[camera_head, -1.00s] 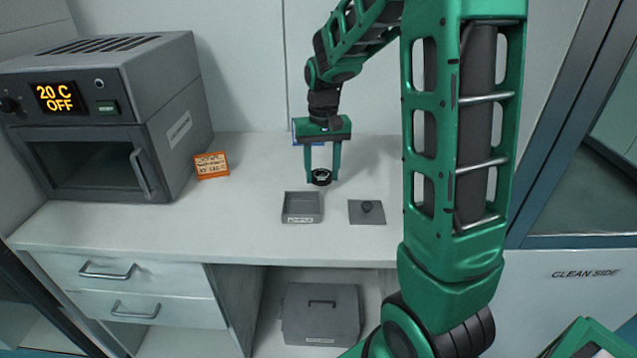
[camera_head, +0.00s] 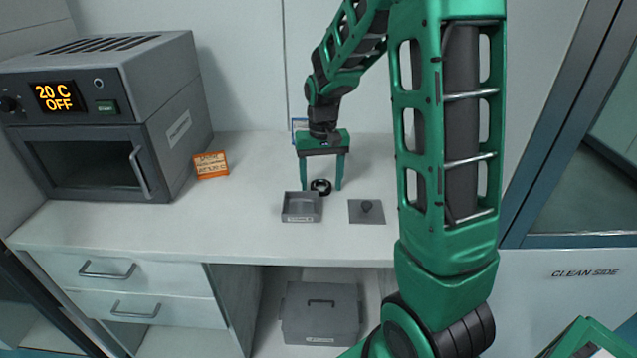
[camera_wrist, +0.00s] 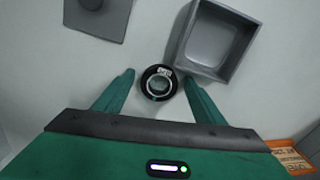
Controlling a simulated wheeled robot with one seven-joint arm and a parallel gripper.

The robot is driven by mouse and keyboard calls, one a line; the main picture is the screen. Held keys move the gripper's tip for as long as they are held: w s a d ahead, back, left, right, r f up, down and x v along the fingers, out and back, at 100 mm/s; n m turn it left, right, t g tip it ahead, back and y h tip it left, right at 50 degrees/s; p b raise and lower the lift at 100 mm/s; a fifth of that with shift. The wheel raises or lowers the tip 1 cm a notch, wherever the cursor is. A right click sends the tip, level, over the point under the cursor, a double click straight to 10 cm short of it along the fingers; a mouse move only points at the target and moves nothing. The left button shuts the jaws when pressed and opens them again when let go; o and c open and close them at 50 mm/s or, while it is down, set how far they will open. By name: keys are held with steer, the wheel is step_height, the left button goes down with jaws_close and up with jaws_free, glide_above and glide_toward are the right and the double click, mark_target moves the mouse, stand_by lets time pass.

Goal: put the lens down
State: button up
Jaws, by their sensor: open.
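The lens (camera_head: 320,187) is a small black ring that rests on the white bench top, just behind the grey tray. It also shows in the wrist view (camera_wrist: 159,83), with its clear centre and a small white label on its rim. My gripper (camera_head: 321,188) is open above and around it. In the wrist view my two green fingers (camera_wrist: 158,84) stand apart on either side of the lens, with a gap on both sides.
An open grey tray (camera_head: 301,219) stands right in front of the lens. A flat grey lid with a knob (camera_head: 366,206) lies to its right. An orange-edged card (camera_head: 210,165) and an oven (camera_head: 95,115) stand to the left. The bench between is clear.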

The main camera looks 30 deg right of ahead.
step_height(320, 180, up, 12)
steer(key=s+d+m, duration=0.1)
steer(key=s+d, duration=0.1)
steer(key=s, duration=1.2)
steer(key=shift+o, duration=0.5)
steer(key=s+f, duration=0.4)
steer(key=s, duration=1)
steer(key=shift+s+a+m, duration=0.3)
steer(key=shift+a+m, duration=0.05)
steer(key=shift+m, duration=0.05)
steer(key=r+n, duration=0.2)
steer(key=n, duration=1.8)
glide_above(319, 184)
step_height(319, 184, down, 5)
steer(key=shift+r, duration=0.1)
steer(key=shift+s+d+f, duration=0.15)
steer(key=shift+s+f, duration=0.05)
steer(key=shift+f, duration=1.15)
steer(key=shift+s+d+f, duration=0.1)
steer(key=shift+s+f, duration=0.05)
steer(key=shift+f, duration=1.15)
